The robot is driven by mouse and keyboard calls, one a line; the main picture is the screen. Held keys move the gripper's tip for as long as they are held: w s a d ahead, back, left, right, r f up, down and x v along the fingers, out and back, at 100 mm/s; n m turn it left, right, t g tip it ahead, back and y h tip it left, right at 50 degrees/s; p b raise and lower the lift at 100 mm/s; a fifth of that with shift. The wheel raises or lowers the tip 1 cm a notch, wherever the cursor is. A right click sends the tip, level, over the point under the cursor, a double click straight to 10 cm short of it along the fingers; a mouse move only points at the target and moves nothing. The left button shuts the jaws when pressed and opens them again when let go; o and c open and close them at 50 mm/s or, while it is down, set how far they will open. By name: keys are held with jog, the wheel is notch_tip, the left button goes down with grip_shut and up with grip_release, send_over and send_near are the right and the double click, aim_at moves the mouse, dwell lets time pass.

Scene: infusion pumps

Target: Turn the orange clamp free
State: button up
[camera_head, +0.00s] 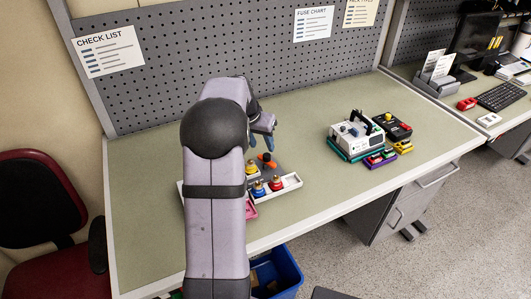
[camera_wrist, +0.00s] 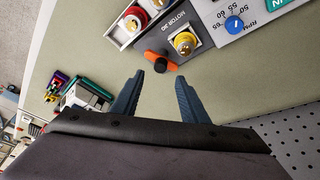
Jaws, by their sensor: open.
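The orange clamp (camera_head: 267,160) is at the back edge of the grey pump unit on the bench. My gripper (camera_head: 261,144) is above and behind the clamp in the head view. In the wrist view my gripper's two blue fingers (camera_wrist: 160,77) are spread, with the clamp just beyond their tips and nothing between them. I see no contact. My arm hides part of the unit in the head view.
A blue dial (camera_wrist: 235,25) is on the grey panel. A white device (camera_head: 349,141) and small coloured blocks stand to the right. A blue bin (camera_head: 287,270) is below the front edge.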

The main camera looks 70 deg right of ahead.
aim_at(266, 155)
jog(key=shift+m, duration=0.9)
jog(key=shift+d+f, duration=0.1)
jog(key=shift+p+x, duration=1.3)
jog(key=shift+x, duration=2.25)
grip_shut()
